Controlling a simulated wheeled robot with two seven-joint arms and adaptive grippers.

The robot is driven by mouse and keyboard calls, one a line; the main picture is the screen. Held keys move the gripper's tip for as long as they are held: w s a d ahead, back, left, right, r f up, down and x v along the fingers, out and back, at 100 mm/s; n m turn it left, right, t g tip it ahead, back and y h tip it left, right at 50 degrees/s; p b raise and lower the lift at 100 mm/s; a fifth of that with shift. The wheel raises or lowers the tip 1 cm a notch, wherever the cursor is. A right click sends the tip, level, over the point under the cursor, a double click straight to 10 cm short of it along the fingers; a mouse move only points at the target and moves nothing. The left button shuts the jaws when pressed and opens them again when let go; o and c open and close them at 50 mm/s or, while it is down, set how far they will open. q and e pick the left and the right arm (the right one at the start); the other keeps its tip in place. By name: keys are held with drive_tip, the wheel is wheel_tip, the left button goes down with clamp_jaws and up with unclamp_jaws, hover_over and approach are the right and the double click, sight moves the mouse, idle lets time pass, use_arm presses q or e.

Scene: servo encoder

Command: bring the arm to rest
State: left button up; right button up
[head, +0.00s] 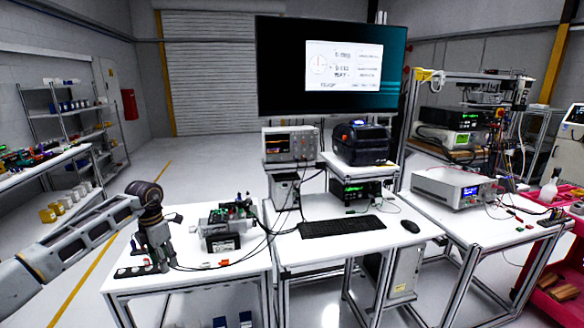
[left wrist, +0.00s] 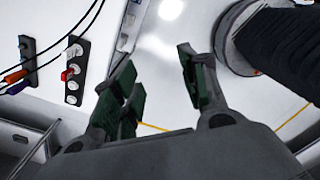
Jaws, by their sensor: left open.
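My left arm (head: 90,232) reaches in from the left over the left end of the white workbench (head: 190,282). Its gripper (head: 158,264) points down, low over the bench's left part. In the left wrist view, the gripper (left wrist: 160,82) has its green-padded fingers spread apart with nothing between them. A dark strip (head: 134,271) lies beside and partly behind the gripper in the head view. Whether the fingertips touch anything is hard to tell. My right gripper does not show.
A device with a green board (head: 232,211) and a black box (head: 222,242) stand right of the gripper, with loose black cables. In the left wrist view, a dark strip with knobs (left wrist: 76,70) lies left. A keyboard (head: 341,226) lies on the middle bench.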

use_arm(q)
drive_tip(key=w+d+f+n+t+h, duration=0.3)
drive_tip(key=d+f+n+h, duration=0.6)
drive_tip(key=d+f, duration=1)
wheel_tip(320, 180, down, 14)
drive_tip(key=s+n+t, duration=0.2)
drive_tip(key=n+t, duration=0.5)
drive_tip(key=n, duration=0.4)
drive_tip(key=s+a+f+n+g+y, duration=0.1)
drive_tip(key=s+a+f+n+y, duration=0.45)
drive_tip(key=s+f, duration=0.7)
drive_tip(key=s+a+f+n+y, duration=0.2)
drive_tip(key=s+f+n, duration=0.6)
drive_tip(key=s+f, duration=0.4)
drive_tip(key=s+f+n+g, duration=0.2)
drive_tip(key=s+f, duration=0.2)
drive_tip(key=s, duration=0.7)
drive_tip(key=s+d+f+n+g+y, duration=0.1)
drive_tip(key=s+f+n+g, duration=0.1)
drive_tip(key=s, duration=1)
drive_tip(key=s+f+n+g+y, duration=0.1)
drive_tip(key=s+f+n+g, duration=0.2)
drive_tip(key=s+f, duration=0.3)
drive_tip(key=s+g, duration=0.1)
drive_tip(key=s, duration=0.4)
drive_tip(key=shift+s+d+f, duration=0.15)
drive_tip(key=shift+d+f, duration=0.15)
